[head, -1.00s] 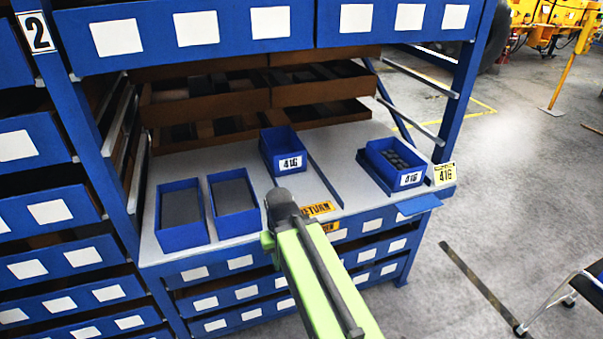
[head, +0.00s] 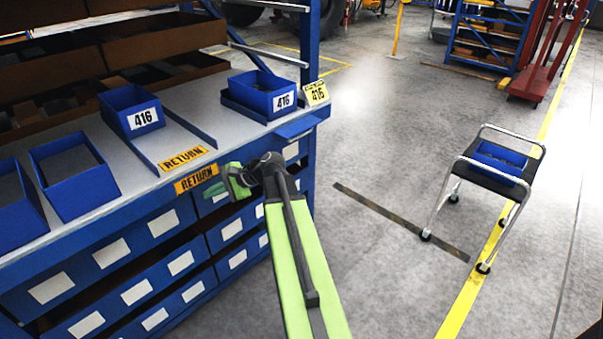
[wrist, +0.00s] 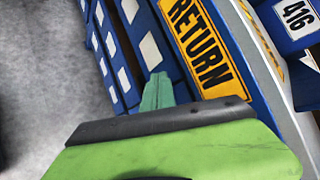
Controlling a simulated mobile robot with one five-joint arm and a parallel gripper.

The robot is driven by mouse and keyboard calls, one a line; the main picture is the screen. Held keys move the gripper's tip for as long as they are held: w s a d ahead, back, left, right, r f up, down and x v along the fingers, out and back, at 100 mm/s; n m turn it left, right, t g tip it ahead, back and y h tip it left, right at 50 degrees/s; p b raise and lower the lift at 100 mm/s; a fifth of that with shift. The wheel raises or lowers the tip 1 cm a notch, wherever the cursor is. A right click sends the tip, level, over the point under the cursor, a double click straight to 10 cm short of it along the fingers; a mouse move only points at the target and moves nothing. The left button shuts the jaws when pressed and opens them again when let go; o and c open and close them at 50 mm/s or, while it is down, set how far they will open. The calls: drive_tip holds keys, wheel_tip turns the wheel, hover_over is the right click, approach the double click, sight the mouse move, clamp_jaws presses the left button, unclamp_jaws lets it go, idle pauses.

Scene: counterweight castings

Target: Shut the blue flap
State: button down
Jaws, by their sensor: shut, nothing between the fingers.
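A blue flap (head: 297,127) juts out flat from the front edge of the shelf, at its right end, below the bin labelled 416. The flap cannot be made out in the wrist view. My gripper (head: 232,181) is in front of the shelf's drawers, left of the flap and lower than it, and apart from it. Its fingertips also show in the wrist view (wrist: 157,92), closed together with nothing in them, by the yellow RETURN label (wrist: 200,45).
A wheeled cart (head: 490,175) with a blue bin stands on the right. The floor between is clear.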

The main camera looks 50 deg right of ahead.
sight(299, 131)
drive_tip(key=s+d+f+m+t+h+b, duration=0.1)
drive_tip(key=d+f+m+t+b, duration=0.2)
drive_tip(key=d, duration=0.5)
drive_tip(key=d+f+m+t+b, duration=0.1)
drive_tip(key=d+m+t+b, duration=0.1)
drive_tip(key=d+m+b, duration=0.4)
drive_tip(key=s+d+r+m+t+h+b, duration=0.1)
drive_tip(key=s+d+m+t+h+b, duration=0.35)
drive_tip(key=d, duration=0.65)
drive_tip(key=s+d+m+t+h+b, duration=0.2)
drive_tip(key=s+d+m+b, duration=0.4)
drive_tip(key=d, duration=0.6)
drive_tip(key=w+r+p, duration=0.6)
drive_tip(key=p, duration=0.2)
drive_tip(key=shift+w+r+n+p, duration=0.15)
drive_tip(key=shift+w+n+p, duration=0.2)
drive_tip(key=shift+n, duration=0.1)
drive_tip(key=shift+a, duration=0.1)
